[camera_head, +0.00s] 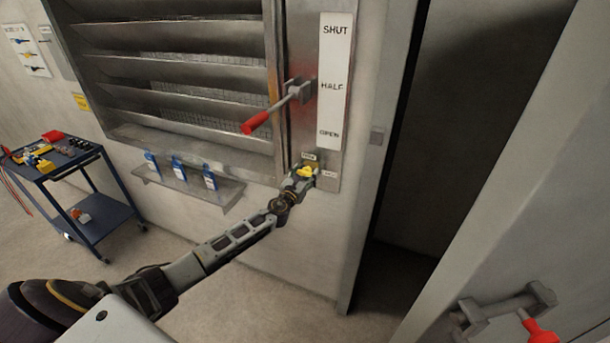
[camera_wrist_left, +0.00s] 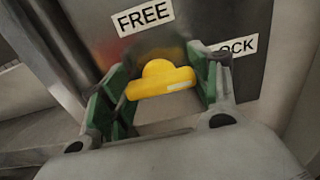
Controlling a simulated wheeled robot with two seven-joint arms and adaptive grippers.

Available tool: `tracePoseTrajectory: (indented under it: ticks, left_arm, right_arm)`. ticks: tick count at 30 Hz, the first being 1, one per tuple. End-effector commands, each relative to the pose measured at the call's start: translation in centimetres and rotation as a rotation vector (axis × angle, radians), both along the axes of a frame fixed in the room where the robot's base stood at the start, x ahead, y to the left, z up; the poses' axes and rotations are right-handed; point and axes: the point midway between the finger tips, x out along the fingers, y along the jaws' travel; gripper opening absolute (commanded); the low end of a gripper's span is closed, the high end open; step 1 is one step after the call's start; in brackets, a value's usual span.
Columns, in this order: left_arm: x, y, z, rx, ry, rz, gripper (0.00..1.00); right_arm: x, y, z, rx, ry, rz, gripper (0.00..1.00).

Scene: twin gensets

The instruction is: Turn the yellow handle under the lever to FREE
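The yellow handle (camera_wrist_left: 160,82) sits on the metal plate below the lever, and it also shows in the head view (camera_head: 306,171). Its bar lies roughly crosswise between the fingers of my left gripper (camera_wrist_left: 158,95). The fingers, with green pads, stand on both sides of it; the right finger is close to the bar's end, and contact is unclear. A FREE label (camera_wrist_left: 143,17) is above the handle and a LOCK label (camera_wrist_left: 240,47), partly covered by a finger, is at its right. The lever (camera_head: 270,108) with red grip points down left, near HALF. My right gripper does not show.
A louvre (camera_head: 180,70) fills the wall left of the lever. A small shelf (camera_head: 190,188) with blue bottles juts out below it. A blue trolley (camera_head: 85,180) with tools stands at left. A dark doorway opens at right, and another red-gripped lever (camera_head: 538,328) is at lower right.

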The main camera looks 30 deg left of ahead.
Motion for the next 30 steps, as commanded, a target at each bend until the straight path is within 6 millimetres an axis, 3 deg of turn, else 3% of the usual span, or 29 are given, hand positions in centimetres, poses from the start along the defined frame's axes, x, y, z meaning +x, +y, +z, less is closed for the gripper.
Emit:
tracePoseTrajectory:
  ticks: [5,17,30]
  left_arm:
    - [0.0,0.0,0.0,0.0,0.0,0.0,0.36]
    - [0.0,-0.1,-0.1,-0.062,-0.004,-0.001,0.36]
    - [0.0,0.0,-0.2,-0.366,-0.021,0.0,0.36]
  right_arm:
    - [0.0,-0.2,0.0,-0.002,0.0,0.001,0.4]
    - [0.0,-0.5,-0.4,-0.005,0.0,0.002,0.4]
    - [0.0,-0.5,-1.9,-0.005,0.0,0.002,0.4]
